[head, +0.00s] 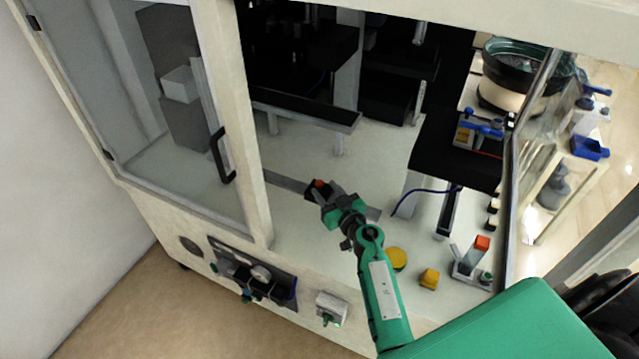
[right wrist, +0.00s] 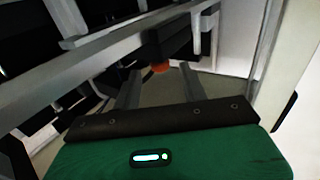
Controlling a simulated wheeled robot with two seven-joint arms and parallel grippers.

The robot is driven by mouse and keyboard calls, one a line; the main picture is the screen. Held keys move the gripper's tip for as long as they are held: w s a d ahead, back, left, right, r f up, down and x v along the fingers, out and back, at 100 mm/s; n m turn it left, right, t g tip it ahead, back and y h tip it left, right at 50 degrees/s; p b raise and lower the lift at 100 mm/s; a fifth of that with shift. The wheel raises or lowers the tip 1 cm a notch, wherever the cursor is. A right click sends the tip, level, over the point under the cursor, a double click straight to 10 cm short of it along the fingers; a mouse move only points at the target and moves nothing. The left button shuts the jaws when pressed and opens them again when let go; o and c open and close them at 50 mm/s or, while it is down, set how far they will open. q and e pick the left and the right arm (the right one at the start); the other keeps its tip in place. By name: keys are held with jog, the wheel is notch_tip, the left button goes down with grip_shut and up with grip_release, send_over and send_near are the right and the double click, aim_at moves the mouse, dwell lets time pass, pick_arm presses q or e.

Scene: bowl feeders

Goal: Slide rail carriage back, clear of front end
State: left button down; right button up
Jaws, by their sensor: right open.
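The rail carriage (head: 312,190) is a small dark block with a red-orange knob, on a grey rail (head: 285,182) along the cabinet floor. My right gripper (head: 323,196) reaches in from the front right, right at the carriage, and hides part of it. In the right wrist view, its two fingers (right wrist: 160,82) stand apart. The orange knob (right wrist: 160,67) shows between and beyond the fingertips, under a dark block. I cannot tell whether the fingers touch the carriage. My left gripper is not in view.
A yellow disc (head: 397,258), a yellow block (head: 429,278) and a stand with an orange top (head: 481,243) are on the cabinet floor to the right. A glass door with a black handle (head: 221,157) is at left. A dark trough (head: 305,110) lies behind.

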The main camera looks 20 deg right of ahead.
aim_at(322, 186)
jog(key=shift+w+a, duration=0.15)
jog(key=shift+w, duration=0.95)
jog(key=shift+w+a, duration=0.1)
jog(key=shift+w, duration=0.95)
grip_shut()
